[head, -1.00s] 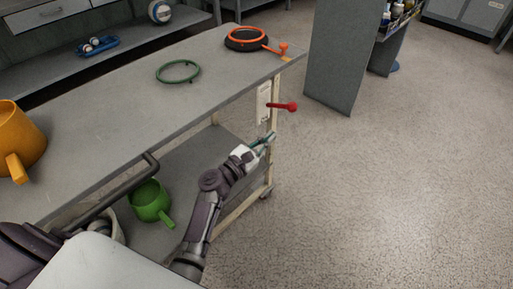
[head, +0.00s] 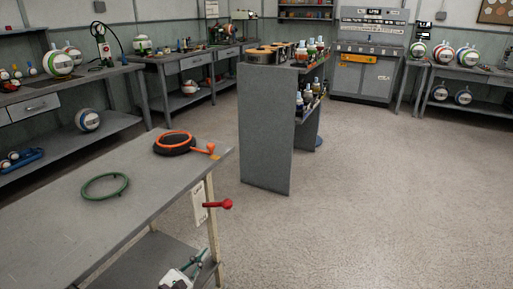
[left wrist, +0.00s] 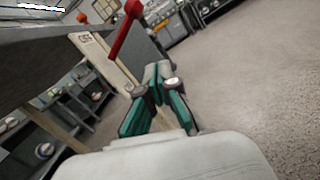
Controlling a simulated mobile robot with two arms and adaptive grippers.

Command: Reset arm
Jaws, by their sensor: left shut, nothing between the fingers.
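My left gripper (head: 200,258) is at the bottom of the head view, beside the cart's right end and below the red-knobbed lever (head: 226,204). Its green-padded fingers (left wrist: 160,82) come together in the left wrist view with nothing between them. The lever also shows in the left wrist view (left wrist: 125,28), above and left of the fingertips, apart from them. The lever sticks out to the right from a white labelled plate (head: 198,208) on the cart's end. Most of my left arm is out of the head view. My right gripper is not in view.
The grey cart top (head: 95,230) holds a green ring (head: 105,186) and a black disc with an orange rim (head: 175,143). A grey shelf unit (head: 266,130) with bottles stands behind. Benches with balls line the walls. The floor (head: 390,200) to the right is clear.

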